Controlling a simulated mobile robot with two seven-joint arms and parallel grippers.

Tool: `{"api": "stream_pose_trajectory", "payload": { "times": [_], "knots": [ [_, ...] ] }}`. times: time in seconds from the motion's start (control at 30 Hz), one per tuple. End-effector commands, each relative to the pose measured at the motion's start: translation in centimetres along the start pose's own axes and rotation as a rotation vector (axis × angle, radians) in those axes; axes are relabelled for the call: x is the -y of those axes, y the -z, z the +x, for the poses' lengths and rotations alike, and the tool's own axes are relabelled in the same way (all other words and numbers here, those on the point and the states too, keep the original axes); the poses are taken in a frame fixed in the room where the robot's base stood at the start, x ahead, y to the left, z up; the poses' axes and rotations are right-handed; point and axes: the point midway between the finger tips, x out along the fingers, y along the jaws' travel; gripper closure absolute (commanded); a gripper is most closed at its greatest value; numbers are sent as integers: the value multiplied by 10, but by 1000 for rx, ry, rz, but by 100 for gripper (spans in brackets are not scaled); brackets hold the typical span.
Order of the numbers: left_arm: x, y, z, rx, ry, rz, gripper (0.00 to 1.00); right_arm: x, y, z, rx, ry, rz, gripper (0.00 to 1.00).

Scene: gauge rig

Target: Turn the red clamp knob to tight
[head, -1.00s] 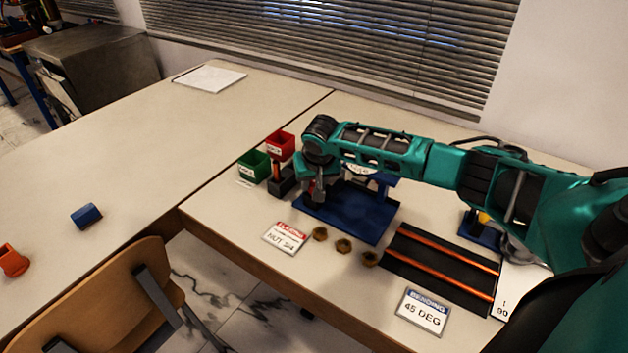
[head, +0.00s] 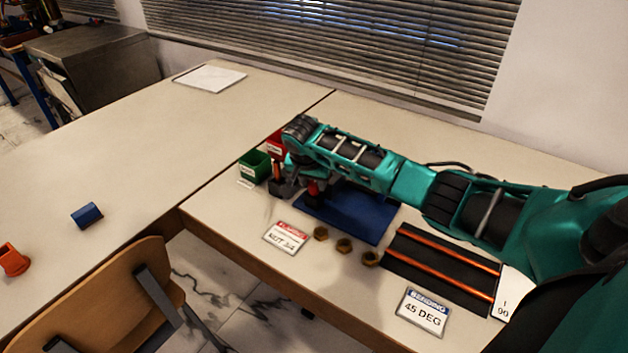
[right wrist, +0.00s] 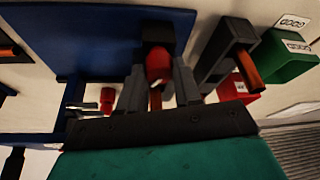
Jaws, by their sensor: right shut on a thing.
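The red clamp knob (right wrist: 158,66) sits between the two fingers of my right gripper (right wrist: 158,88) in the right wrist view, in front of a black block on the blue base plate. The gripper is shut on it. In the head view, my right gripper (head: 301,188) is low at the left end of the blue base plate (head: 350,217), with a bit of red at its fingers. My forearm hides much of the rig there. A smaller red part (right wrist: 107,98) shows left of the fingers in the right wrist view. My left gripper is not in view.
A black holder with an orange-brown piece (right wrist: 247,70), a green bin (head: 254,167) and a red bin (head: 275,146) stand close beside the gripper. Brass nuts (head: 343,245), sign cards (head: 285,238) and a black mat with copper rods (head: 440,269) lie in front.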

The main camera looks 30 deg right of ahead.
Motion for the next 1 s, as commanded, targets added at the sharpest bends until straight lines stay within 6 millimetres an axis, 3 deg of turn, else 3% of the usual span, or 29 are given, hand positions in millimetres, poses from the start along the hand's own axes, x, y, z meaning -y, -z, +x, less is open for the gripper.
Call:
{"api": "stream_pose_trajectory", "payload": {
  "times": [1.0],
  "knots": [
    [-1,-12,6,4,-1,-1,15,5,1,2,1,-354,846,97]
  ]
}}
